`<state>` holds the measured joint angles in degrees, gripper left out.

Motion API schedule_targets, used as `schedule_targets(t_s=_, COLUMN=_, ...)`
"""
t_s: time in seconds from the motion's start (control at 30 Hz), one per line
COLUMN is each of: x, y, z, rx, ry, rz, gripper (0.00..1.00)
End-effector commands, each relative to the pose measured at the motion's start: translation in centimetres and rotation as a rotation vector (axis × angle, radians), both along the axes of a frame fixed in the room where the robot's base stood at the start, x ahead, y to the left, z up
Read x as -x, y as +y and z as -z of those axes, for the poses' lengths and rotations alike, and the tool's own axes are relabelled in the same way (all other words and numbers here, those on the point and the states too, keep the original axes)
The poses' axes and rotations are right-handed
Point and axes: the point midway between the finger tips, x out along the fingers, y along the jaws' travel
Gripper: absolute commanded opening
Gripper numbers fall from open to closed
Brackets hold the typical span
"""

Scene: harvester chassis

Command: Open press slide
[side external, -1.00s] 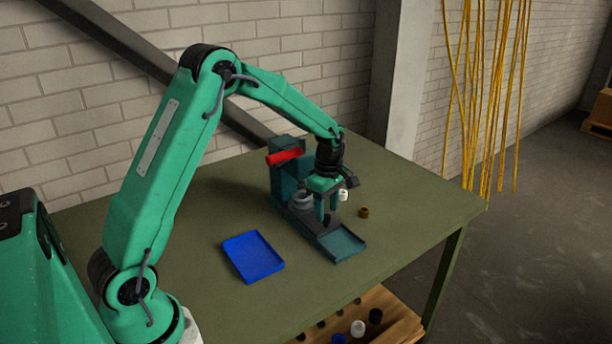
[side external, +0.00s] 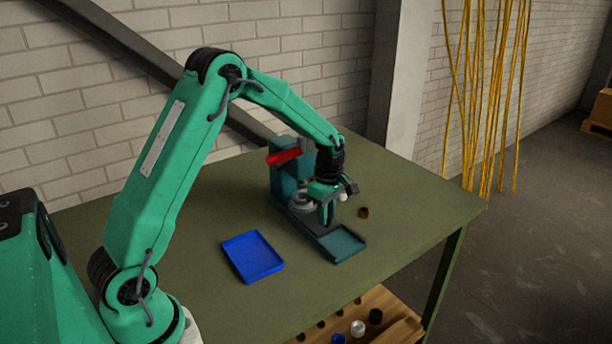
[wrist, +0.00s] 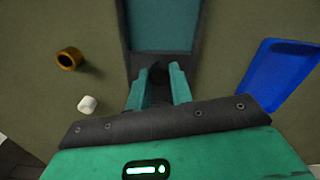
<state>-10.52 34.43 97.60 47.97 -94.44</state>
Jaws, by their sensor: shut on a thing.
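The teal press (side external: 283,184) stands on the green table, with a red lever (side external: 284,157) and a round grey die (side external: 302,201) at its base. Its slide (side external: 343,244) is a flat teal plate with a dark rim at the front end; it also shows in the wrist view (wrist: 160,28). My gripper (side external: 328,221) points down over the slide, just in front of the die. In the wrist view, its two fingers (wrist: 160,75) are shut on a small dark knob (wrist: 158,72) behind the plate. The fingers partly hide the knob.
A blue tray (side external: 253,257) lies left of the press and a brown ring (side external: 363,212) lies right of it. A small white piece (wrist: 87,104) is near the ring. Table in front of the slide is clear. Several parts sit in a wooden box below.

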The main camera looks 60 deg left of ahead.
Motion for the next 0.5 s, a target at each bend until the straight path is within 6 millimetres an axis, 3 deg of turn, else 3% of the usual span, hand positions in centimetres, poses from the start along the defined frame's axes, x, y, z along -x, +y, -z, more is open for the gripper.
schedule_targets(t_s=0.17, x=0.0, y=-1.9, z=0.0, rx=0.000, ry=0.001, rz=0.004, gripper=0.00)
schedule_targets(t_s=0.5, x=0.0, y=-8.4, z=-0.1, rx=0.000, ry=-0.001, rz=0.006, gripper=0.00)
